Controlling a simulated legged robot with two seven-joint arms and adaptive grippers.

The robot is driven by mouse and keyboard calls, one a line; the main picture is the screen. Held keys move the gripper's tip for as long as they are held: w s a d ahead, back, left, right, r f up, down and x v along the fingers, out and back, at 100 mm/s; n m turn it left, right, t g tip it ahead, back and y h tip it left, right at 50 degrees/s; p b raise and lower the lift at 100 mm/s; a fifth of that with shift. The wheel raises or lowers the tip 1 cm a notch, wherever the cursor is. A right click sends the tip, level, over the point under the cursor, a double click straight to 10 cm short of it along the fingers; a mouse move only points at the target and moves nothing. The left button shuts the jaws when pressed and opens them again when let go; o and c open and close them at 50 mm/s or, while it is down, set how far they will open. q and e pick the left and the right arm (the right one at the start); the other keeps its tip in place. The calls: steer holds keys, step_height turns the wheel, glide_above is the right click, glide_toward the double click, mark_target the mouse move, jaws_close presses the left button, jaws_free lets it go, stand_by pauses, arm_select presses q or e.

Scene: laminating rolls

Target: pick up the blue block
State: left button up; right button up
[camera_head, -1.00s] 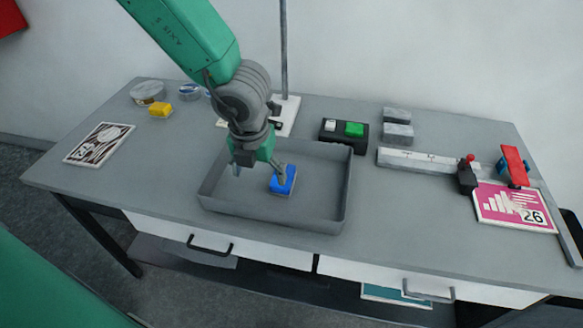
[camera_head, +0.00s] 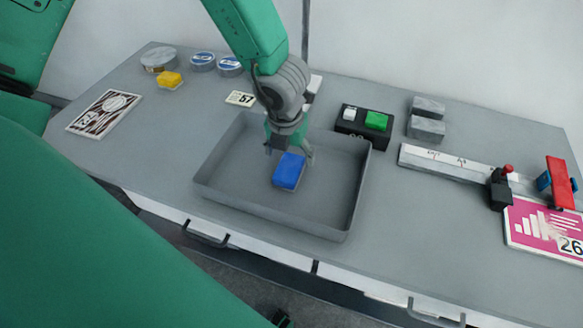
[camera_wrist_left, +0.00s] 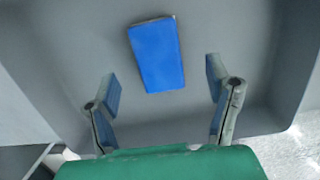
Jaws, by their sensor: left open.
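The blue block (camera_head: 289,171) lies in the shallow grey tray (camera_head: 268,213), near its middle. My left gripper (camera_head: 290,152) points down into the tray, just behind and above the block, with its fingers spread. In the left wrist view the block (camera_wrist_left: 156,55) lies ahead of the open left gripper (camera_wrist_left: 163,85), between the lines of its two fingers and slightly beyond their tips. No contact with the block shows. My right gripper is not seen.
Behind the tray stands a black box with a green button (camera_head: 376,121). Grey blocks (camera_head: 427,127), a ruler bar (camera_head: 450,163) and a pink card (camera_head: 540,228) are at right. A yellow block (camera_head: 169,79), round tins (camera_head: 203,61) and a patterned card (camera_head: 104,112) are at left.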

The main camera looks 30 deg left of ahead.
mark_target(290, 167)
arm_select(q)
steer(key=shift+w+a+f, duration=0.1)
steer(key=shift+a+f, duration=0.25)
steer(key=shift+f, duration=0.3)
step_height(290, 167, down, 4)
steer(key=shift+d+f+b, duration=0.15)
steer(key=shift+f+b, duration=0.05)
steer(key=shift+b, duration=0.4)
steer(key=shift+w+d+f, duration=0.1)
steer(key=shift+f, duration=0.05)
steer(key=c, duration=0.3)
steer(key=shift+a, duration=0.2)
steer(key=c, duration=1)
